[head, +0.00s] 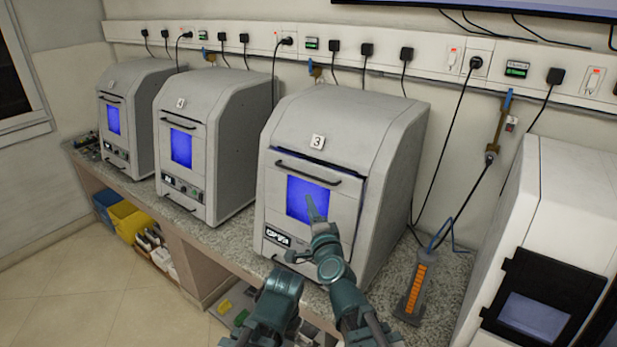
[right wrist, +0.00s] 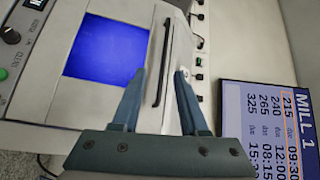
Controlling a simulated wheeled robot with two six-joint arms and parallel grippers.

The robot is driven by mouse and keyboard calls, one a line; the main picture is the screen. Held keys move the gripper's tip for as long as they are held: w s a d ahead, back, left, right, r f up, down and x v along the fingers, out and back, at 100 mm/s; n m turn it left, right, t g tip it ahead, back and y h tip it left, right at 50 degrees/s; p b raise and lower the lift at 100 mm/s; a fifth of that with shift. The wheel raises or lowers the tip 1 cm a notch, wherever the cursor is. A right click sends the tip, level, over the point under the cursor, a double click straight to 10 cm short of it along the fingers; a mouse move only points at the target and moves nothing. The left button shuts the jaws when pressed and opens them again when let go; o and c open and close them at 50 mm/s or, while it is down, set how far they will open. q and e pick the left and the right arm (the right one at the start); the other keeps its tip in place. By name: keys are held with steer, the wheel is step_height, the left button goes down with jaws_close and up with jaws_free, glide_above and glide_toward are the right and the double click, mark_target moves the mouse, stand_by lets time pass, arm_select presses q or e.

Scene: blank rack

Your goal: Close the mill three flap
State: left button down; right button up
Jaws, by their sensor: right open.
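Mill three (head: 392,135) is the grey box with the "3" label on the bench. Its front flap (head: 342,212) has a blue window (head: 298,198) and a dark bar handle (head: 308,173). A dark gap shows at the flap's upper right edge, so it seems slightly ajar. My right gripper (head: 314,207) is open and empty in front of the window, below the handle in the head view. In the right wrist view the open fingers (right wrist: 160,74) appear on either side of the handle (right wrist: 163,62); contact cannot be told.
Two more mills, including mill four (head: 230,125), stand to the left on the speckled bench. A grey stand with an orange strip (head: 416,288) and a cable is at the right. A white machine (head: 568,205) stands beyond it. A screen (right wrist: 290,125) reads "MILL 1".

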mark_target(304, 175)
steer(key=shift+m+t+h, duration=0.3)
steer(key=shift+m+h, duration=0.1)
steer(key=shift+m, duration=0.3)
steer(key=w, duration=0.4)
steer(key=w+a+r, duration=0.1)
steer(key=w, duration=0.8)
steer(key=shift+w+a+r+p, duration=0.2)
steer(key=shift+w+a+p, duration=0.05)
steer(key=shift+w+p, duration=0.1)
jaws_close()
stand_by(0.5)
